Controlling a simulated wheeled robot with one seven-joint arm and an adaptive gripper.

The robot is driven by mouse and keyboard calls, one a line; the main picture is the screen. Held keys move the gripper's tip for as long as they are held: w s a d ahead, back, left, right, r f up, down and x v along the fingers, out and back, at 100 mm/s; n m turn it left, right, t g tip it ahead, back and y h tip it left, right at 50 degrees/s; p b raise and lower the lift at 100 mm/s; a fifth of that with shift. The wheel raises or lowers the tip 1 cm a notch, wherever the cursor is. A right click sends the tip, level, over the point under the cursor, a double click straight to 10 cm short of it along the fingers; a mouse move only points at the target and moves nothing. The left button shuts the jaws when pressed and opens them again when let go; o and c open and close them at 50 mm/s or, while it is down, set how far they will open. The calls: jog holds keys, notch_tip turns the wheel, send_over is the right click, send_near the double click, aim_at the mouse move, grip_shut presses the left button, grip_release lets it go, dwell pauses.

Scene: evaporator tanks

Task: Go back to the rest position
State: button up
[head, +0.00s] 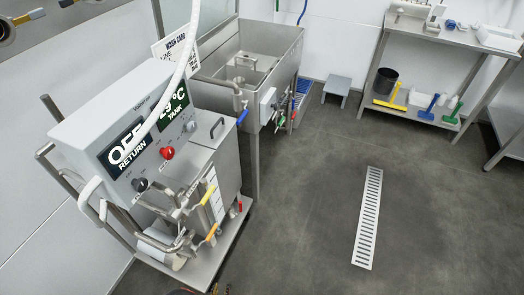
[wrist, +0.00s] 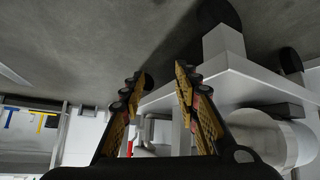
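My gripper (wrist: 160,76) shows in the wrist view with its two dark, yellow-patterned fingers apart. A gap shows between the fingertips and I see nothing held there. The wheeled evaporator cart (head: 203,262) stands at the left of the head view, with a control box reading OFF and TANK, a red knob (head: 166,153) and a black knob (head: 140,185). In the wrist view the cart's pale frame (wrist: 245,82) and dark wheels lie beyond and right of the fingers. The picture there appears upside down.
A steel sink (head: 275,42) stands behind the cart, with a small grey step (head: 337,84) beside it. A steel shelf (head: 425,110) with coloured tools is at the back right. A floor drain (head: 368,215) crosses the open grey floor at centre right.

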jog(key=s+a+r+n+g+y+p, duration=0.1)
jog(key=s+a+r+g, duration=0.25)
jog(key=r, duration=0.35)
jog(key=s+a+r+n+g, duration=0.1)
jog(key=s+a+r+g, duration=0.1)
jog(key=a+r+g, duration=0.4)
jog(key=w+d+r+n+p, duration=0.1)
jog(key=d+r, duration=0.2)
jog(key=r, duration=0.9)
jog(key=w+d+r+n, duration=0.1)
jog(key=w+d+r, duration=0.15)
jog(key=r, duration=0.95)
jog(key=d+r+m+t+p, duration=0.2)
jog(key=d+r+t, duration=0.1)
jog(key=d+r, duration=1.8)
jog(key=s+d+r+m+t+h+p, duration=0.1)
jog(key=d+r+m+t+p, duration=0.2)
jog(key=d+r, duration=1.8)
jog(key=shift+s+d+r, duration=0.15)
jog(key=shift+s+r, duration=0.05)
jog(key=shift+r, duration=3.9)
jog(key=shift+c, duration=0.4)
